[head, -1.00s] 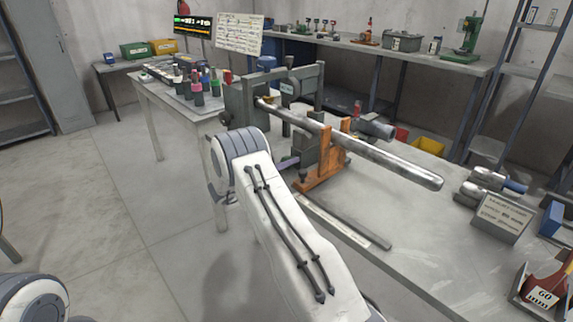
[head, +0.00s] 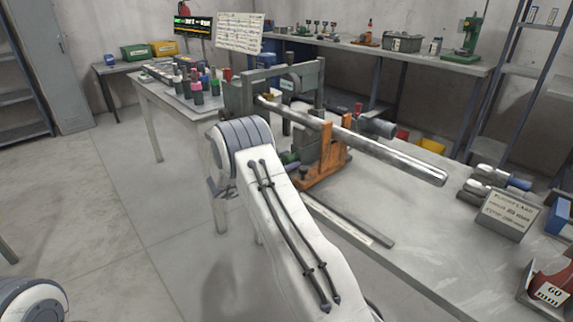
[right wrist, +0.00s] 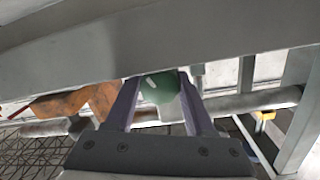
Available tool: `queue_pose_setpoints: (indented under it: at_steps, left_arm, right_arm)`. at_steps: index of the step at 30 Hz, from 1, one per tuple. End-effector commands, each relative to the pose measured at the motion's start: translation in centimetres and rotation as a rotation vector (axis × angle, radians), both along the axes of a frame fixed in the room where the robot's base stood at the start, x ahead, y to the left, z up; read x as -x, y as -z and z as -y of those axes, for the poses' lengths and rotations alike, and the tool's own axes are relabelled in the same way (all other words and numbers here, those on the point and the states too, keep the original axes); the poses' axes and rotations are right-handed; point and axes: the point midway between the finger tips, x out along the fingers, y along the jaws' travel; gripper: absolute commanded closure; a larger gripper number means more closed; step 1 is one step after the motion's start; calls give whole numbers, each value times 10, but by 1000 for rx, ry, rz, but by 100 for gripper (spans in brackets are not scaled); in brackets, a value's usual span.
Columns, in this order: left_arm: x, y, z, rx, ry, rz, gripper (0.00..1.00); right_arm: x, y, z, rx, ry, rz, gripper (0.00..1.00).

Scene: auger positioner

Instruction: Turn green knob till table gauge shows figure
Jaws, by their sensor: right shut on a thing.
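The green knob (right wrist: 160,88) sits between the two fingers of my right gripper (right wrist: 162,100), which is shut on it in the right wrist view. A grey beam of the machine covers the upper part of that view. In the head view, a small green part (head: 289,158) shows beside my right wrist, but my arm hides the fingers. The machine (head: 285,85) has a grey frame, an orange support (head: 325,160) and a long steel bar (head: 390,160). I cannot tell which part is the table gauge, and no gauge figure is readable. My left gripper is not in view.
Bottles (head: 197,90) stand at left. A lit display (head: 193,24) hangs behind; its text is too small.

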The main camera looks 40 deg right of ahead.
Motion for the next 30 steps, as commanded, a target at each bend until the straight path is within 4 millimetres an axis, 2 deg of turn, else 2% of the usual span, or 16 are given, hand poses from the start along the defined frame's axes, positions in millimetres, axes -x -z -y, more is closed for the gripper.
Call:
queue_pose_setpoints:
  at_steps: [17,30]
  left_arm:
    - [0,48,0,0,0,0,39]
    - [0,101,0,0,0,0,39]
  right_arm:
    - [1,5,-1,-44,4,547,100]
    - [2,8,-1,-77,6,964,100]
